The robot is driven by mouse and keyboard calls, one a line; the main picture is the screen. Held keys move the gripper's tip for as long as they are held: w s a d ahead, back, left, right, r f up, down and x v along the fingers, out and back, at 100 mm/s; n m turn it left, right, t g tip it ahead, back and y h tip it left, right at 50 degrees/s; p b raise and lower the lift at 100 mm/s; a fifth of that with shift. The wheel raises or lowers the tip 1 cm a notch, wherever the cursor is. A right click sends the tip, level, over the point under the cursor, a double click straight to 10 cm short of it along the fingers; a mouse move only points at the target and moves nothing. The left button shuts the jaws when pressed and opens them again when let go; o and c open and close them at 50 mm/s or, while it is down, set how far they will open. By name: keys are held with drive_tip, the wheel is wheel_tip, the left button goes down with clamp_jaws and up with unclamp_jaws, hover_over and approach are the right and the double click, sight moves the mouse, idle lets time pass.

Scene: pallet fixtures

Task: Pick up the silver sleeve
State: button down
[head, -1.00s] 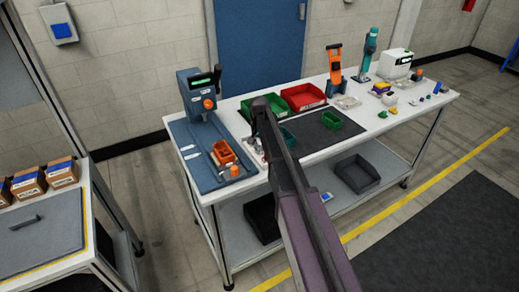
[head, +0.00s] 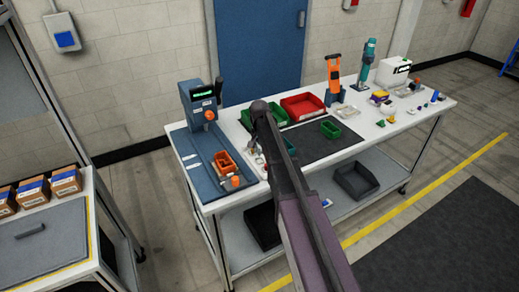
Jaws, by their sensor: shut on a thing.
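My gripper (head: 256,147) is over the workbench, between the blue mat and the dark mat, mostly hidden behind my arm. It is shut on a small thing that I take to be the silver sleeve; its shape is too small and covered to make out. Small pale and silvery bits show around the jaws, and I cannot tell which are gripper and which are parts on the bench.
A green bin (head: 277,115) and a red bin (head: 303,107) stand behind the dark mat (head: 315,142). Small parts crowd the bench's right end. The floor in front is clear.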

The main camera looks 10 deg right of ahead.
drive_tip(key=s+a+r+p, duration=0.1)
drive_tip(key=s+a, duration=0.2)
drive_tip(key=s, duration=1.2)
drive_tip(key=shift+s+r, duration=0.15)
drive_tip(key=shift+s, duration=0.15)
